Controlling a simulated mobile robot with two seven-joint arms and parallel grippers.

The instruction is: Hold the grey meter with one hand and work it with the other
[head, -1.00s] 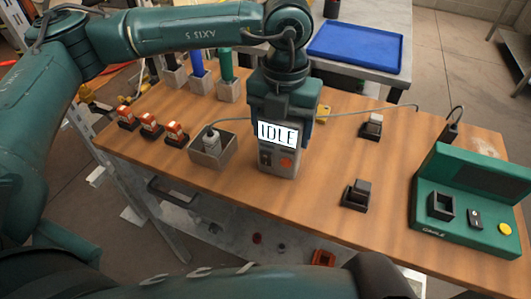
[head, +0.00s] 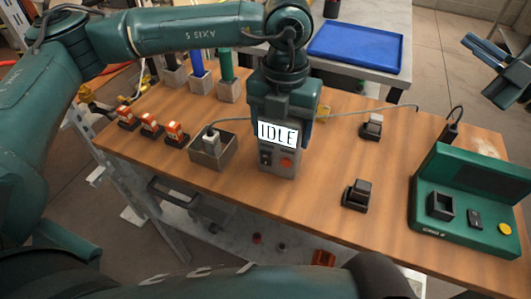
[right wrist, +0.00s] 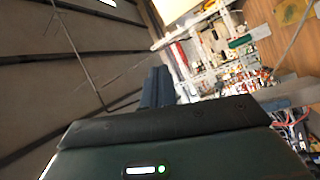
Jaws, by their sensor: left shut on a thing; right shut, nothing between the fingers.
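The grey meter (head: 278,162) stands upright at the middle of the wooden table. Its white display reads IDLE, and a dark switch and a round orange-red button sit below it. My left gripper (head: 284,108) comes down from above and is shut on the meter's upper part, hiding its top. My right gripper (head: 500,72) is at the upper right edge of the head view, above and beyond the green device, far from the meter. It is shut and empty. Its dark fingers also show in the right wrist view (right wrist: 156,88).
A grey box (head: 213,152) with a cabled white probe is left of the meter. Several orange-and-white parts (head: 150,125) stand further left. A blue tray (head: 355,47) lies behind.

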